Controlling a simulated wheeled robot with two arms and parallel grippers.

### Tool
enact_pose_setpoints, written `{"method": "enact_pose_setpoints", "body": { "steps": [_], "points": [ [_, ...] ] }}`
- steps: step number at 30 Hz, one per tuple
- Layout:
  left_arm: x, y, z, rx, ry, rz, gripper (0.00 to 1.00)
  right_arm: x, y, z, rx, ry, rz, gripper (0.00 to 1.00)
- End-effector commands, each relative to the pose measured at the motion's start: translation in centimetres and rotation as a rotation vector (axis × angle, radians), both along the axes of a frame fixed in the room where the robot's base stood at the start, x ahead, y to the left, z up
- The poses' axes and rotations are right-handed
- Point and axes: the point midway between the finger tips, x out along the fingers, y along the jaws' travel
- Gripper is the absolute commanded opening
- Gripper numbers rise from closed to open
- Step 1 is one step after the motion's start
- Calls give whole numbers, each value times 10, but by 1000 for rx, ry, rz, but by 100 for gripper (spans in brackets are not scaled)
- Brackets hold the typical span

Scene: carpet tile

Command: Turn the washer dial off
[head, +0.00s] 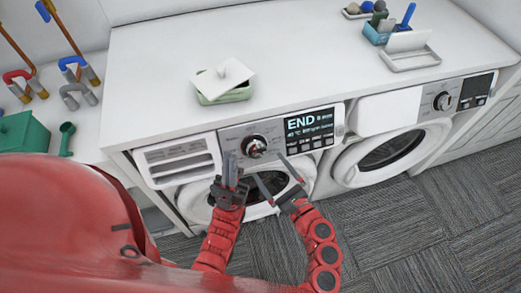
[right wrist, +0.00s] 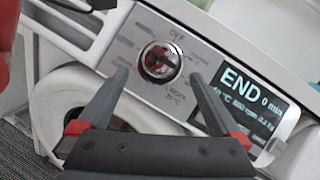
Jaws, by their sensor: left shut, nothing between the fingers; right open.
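The washer dial (head: 255,146) is a round dark knob with a silver rim and reddish reflections, on the left machine's control panel. In the right wrist view, the dial (right wrist: 160,62) sits below the printed word OFF; I cannot tell which mark it points to. The washer's display (head: 310,126) reads END. My right gripper (head: 269,166) is open just below and right of the dial; in its wrist view, the fingers stand apart below the dial, not touching it. My left gripper (head: 229,160) is shut and empty, left of the dial in the picture.
A white drawer (head: 180,160) is left of the dial, and the washer's round door (head: 255,200) is below. A second machine (head: 385,150) stands at right. A lidded box (head: 224,82) and a white tray (head: 410,57) lie on the white countertop (head: 300,60).

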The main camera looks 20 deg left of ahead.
Motion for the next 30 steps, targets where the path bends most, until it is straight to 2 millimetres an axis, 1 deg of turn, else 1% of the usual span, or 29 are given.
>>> {"method": "enact_pose_setpoints", "body": {
  "steps": [1,3,9,15,22,23,24,26,30],
  "points": [
    [0,0,6,0,0,0,0,7,9,4,1,-1,5,100],
    [0,0,9,0,0,0,0,15,20,4,3,-3,6,100],
    [0,0,14,0,0,0,0,33,38,2,2,-2,1,100],
    [0,0,15,0,0,0,0,39,45,0,0,1,-1,100],
    [0,0,15,0,0,0,0,39,45,-1,0,1,-1,100],
    [0,0,15,0,0,0,0,39,45,0,1,1,-2,96],
    [0,0,15,0,0,0,0,39,45,0,1,1,-2,89],
    [0,0,15,0,0,0,0,39,45,0,1,1,-2,78],
    [0,0,15,0,0,0,0,39,45,0,1,1,-2,53]
  ]
}}
